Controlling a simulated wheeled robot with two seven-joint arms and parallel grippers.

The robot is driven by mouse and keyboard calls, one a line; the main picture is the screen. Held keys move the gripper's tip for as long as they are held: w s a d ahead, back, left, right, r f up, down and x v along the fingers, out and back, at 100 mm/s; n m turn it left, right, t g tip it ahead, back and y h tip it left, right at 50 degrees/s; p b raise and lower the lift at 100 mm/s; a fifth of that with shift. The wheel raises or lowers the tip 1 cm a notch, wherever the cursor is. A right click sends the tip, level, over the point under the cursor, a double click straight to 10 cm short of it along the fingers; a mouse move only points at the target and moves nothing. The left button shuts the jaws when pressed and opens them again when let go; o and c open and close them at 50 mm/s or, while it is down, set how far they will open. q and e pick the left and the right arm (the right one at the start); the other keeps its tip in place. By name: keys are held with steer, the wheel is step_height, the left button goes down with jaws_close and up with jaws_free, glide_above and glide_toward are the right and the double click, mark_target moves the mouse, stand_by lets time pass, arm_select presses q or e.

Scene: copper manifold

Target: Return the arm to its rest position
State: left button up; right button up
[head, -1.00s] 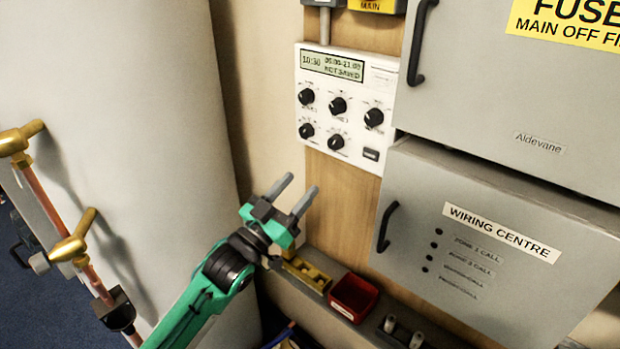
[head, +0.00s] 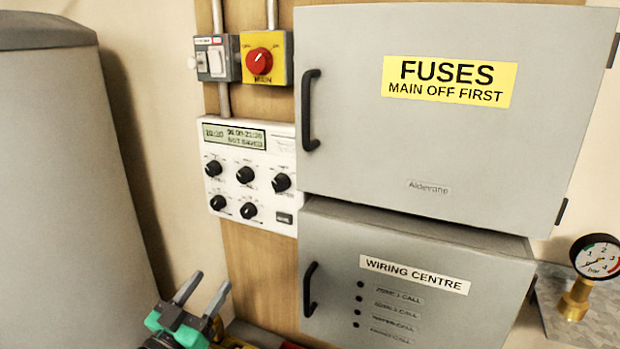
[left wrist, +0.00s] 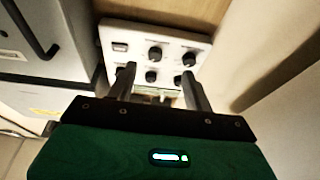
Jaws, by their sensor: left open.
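My left gripper (head: 204,291) is at the bottom left of the head view, below the white control panel (head: 247,173) and apart from it. Its two grey fingers are spread and point up, with nothing between them. In the left wrist view the fingers (left wrist: 160,82) are also apart and empty, with the knobs of the panel (left wrist: 180,40) beyond them. The panel has a small display and several black knobs. The rest of my left arm is mostly out of the head view. My right gripper is not in view.
A grey fuse cabinet (head: 440,150) and a wiring centre box (head: 420,318), both closed with black handles, stand right of the panel. A red main switch (head: 261,61) is above it. A grey cylinder (head: 60,180) stands left. A pressure gauge (head: 597,257) is at far right.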

arm_select(q)
steer(key=s+f+n+g+y, duration=0.1)
steer(key=s+f+g+y, duration=0.35)
steer(key=f, duration=0.75)
steer(key=s+f+g+y, duration=0.1)
steer(key=s+f+g, duration=0.6)
steer(key=s, duration=0.4)
steer(key=s+f+g+y, duration=0.1)
steer(key=s+f+g, duration=0.4)
steer(key=s+f, duration=0.5)
step_height(320, 180, down, 29)
steer(key=s+g, duration=0.2)
steer(key=s+a+f+p, duration=0.1)
steer(key=s+a+f, duration=0.1)
steer(key=s+f, duration=1.7)
steer(key=shift+a+g, duration=0.35)
steer(key=shift+g, duration=0.1)
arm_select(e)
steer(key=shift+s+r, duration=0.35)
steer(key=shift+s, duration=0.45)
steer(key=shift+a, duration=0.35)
